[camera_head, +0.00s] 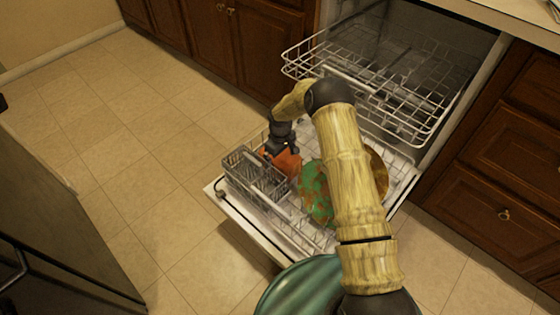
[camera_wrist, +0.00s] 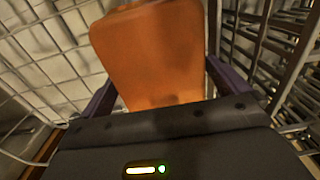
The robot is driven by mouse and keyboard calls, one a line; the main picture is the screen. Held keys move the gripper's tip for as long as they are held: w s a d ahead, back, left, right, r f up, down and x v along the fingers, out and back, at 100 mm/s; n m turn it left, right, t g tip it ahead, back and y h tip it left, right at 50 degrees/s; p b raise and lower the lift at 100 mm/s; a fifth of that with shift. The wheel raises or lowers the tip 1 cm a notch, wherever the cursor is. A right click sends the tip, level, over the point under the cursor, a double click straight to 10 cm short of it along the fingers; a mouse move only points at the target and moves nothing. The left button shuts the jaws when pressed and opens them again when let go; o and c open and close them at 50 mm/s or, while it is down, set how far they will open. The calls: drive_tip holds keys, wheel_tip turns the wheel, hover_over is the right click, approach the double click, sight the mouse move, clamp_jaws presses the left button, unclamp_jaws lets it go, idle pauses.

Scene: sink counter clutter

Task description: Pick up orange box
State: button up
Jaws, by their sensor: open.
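The orange box (camera_head: 287,161) is in the lower dishwasher rack, beside the grey cutlery basket. In the wrist view the orange box (camera_wrist: 153,55) fills the upper middle, tapering toward my gripper. My gripper (camera_head: 283,150) is right above the box in the head view. In the wrist view my gripper (camera_wrist: 158,92) has one finger on each side of the box, and the fingers are apart. The near end of the box is hidden by the gripper body. I cannot tell whether either finger touches the box.
The cutlery basket (camera_head: 254,176) stands to the left of the box. The upper rack (camera_head: 390,100) is pulled out above. The tiled floor (camera_head: 130,150) to the left is clear.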

drive_tip(key=shift+f, duration=0.75)
drive_tip(key=shift+r, duration=0.1)
drive_tip(key=c, duration=0.7)
drive_tip(key=shift+c, duration=0.2)
wheel_tip(320, 180, up, 10)
drive_tip(key=p, duration=0.4)
